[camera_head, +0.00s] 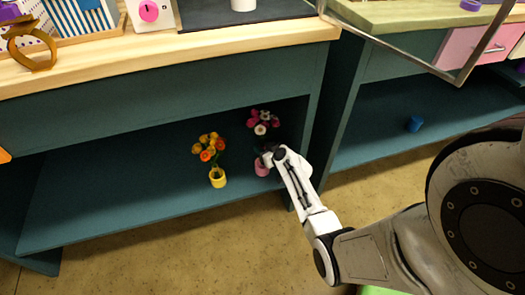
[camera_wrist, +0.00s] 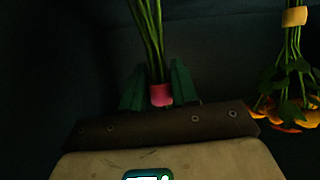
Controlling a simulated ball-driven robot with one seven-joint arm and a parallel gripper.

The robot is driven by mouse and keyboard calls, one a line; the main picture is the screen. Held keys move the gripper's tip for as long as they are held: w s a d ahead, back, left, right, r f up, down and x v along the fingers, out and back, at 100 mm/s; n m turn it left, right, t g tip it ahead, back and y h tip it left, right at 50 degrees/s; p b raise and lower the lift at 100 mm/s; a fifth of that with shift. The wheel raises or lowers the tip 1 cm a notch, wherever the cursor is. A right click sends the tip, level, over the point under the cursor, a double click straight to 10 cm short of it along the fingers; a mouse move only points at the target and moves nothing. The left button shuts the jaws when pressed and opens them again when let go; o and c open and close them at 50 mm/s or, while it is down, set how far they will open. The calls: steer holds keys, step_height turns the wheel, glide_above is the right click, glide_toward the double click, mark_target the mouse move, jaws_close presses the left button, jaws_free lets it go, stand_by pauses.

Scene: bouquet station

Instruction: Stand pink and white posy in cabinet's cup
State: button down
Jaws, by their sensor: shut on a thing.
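The blossoms are hidden there. A pink cup (camera_head: 262,168) shows right below my gripper in the head view; I cannot tell whether the stems are inside it. A small blue cup (camera_head: 415,124) stands on the shelf of the right cabinet.
An orange and yellow posy (camera_head: 208,146) stands in a yellow cup (camera_head: 218,178) left of my gripper; it also shows in the wrist view (camera_wrist: 290,105). The cabinet top (camera_head: 190,48) is above, and a divider stands close right. The shelf's left part is clear.

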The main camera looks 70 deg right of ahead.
mark_target(262, 127)
steer(key=shift+r+p, duration=3.4)
steer(key=shift+r, duration=2.35)
